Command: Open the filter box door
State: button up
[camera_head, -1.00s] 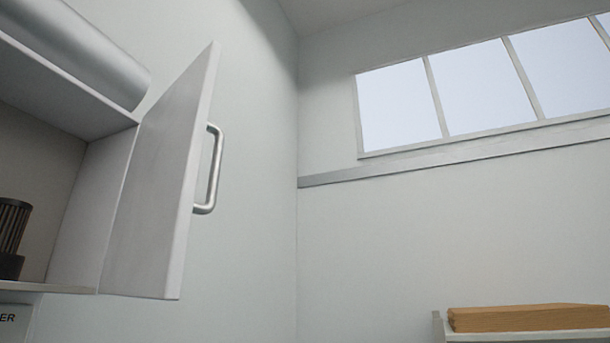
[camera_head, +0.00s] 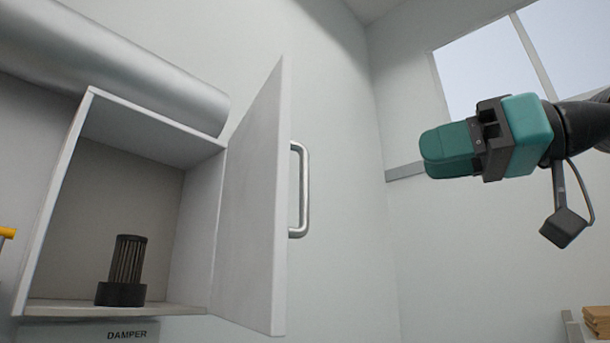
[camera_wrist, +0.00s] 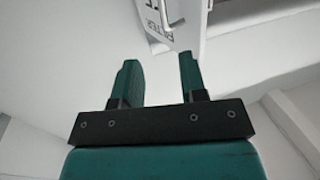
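The filter box (camera_head: 210,215) is a grey-white wall box at left in the head view, its front open. Its door (camera_head: 252,200) is swung out from the box's right side and stands wide open. A metal bar handle (camera_head: 304,190) sits on the door's outer face; a handle (camera_wrist: 166,18) and part of the lettered door (camera_wrist: 186,28) show at the top of the wrist view. A dark ribbed filter (camera_head: 129,262) stands inside. My gripper (camera_head: 424,154) is right of the door, apart from the handle. In the wrist view its fingers (camera_wrist: 158,62) are apart and empty.
A thick silver duct (camera_head: 120,80) runs above the box. A DAMPER label (camera_head: 126,335) is below it, and something yellow (camera_head: 7,232) shows at the left edge. Stacked brown items (camera_head: 597,322) are at lower right. The wall between door and gripper looks clear.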

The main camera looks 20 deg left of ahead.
aim_at(305, 178)
jog(key=a+p, duration=0.2)
jog(key=a, duration=0.3)
jog(key=w+a+p, duration=0.1)
jog(key=a+p, duration=0.1)
jog(key=a, duration=0.4)
jog(key=w+a+p, duration=0.1)
jog(key=a+p, duration=0.1)
jog(key=a, duration=0.4)
jog(key=shift+w+a+r, duration=0.1)
grip_shut()
